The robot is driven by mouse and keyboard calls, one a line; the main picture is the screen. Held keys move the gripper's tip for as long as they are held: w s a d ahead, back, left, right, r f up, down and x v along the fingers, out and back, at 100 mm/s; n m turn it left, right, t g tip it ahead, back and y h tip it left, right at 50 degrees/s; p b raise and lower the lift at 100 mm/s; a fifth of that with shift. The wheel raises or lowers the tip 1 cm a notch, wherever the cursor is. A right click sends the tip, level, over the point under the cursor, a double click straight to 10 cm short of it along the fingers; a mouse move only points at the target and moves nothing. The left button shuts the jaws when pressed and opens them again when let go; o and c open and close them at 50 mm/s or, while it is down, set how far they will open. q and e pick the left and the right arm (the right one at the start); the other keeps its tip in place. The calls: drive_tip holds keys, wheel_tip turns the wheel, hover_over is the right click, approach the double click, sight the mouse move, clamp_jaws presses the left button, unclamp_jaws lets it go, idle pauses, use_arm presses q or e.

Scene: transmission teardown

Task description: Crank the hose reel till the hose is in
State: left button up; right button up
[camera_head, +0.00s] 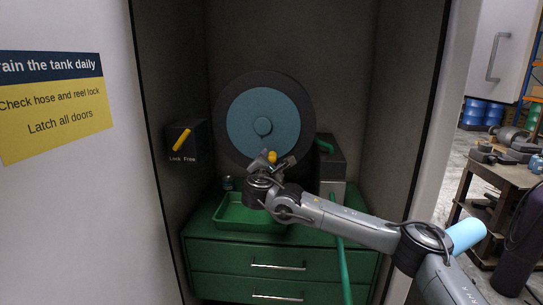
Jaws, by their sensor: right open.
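The hose reel (240,105) has a dark round flange and a blue face, and stands upright at the back of a cabinet. A yellow crank knob (272,156) shows at its lower edge. My right gripper (270,163) is open at the knob, with its fingers close to it; I cannot tell whether they touch it. A green hose (342,262) hangs down in front of the drawers, right of centre; the arm hides part of its run. A yellow lever (183,139) on a dark box marked Lock and Free is tilted, its top to the right. My left gripper is out of view.
A green tray (222,221) sits on the green drawer unit (215,257), below the reel. A dark box (329,153) stands right of the reel. The cabinet walls close in both sides. A workbench (501,185) stands outside at right.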

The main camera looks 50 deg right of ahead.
drive_tip(key=shift+p+x, duration=0.3)
drive_tip(key=shift+x, duration=1)
clamp_jaws()
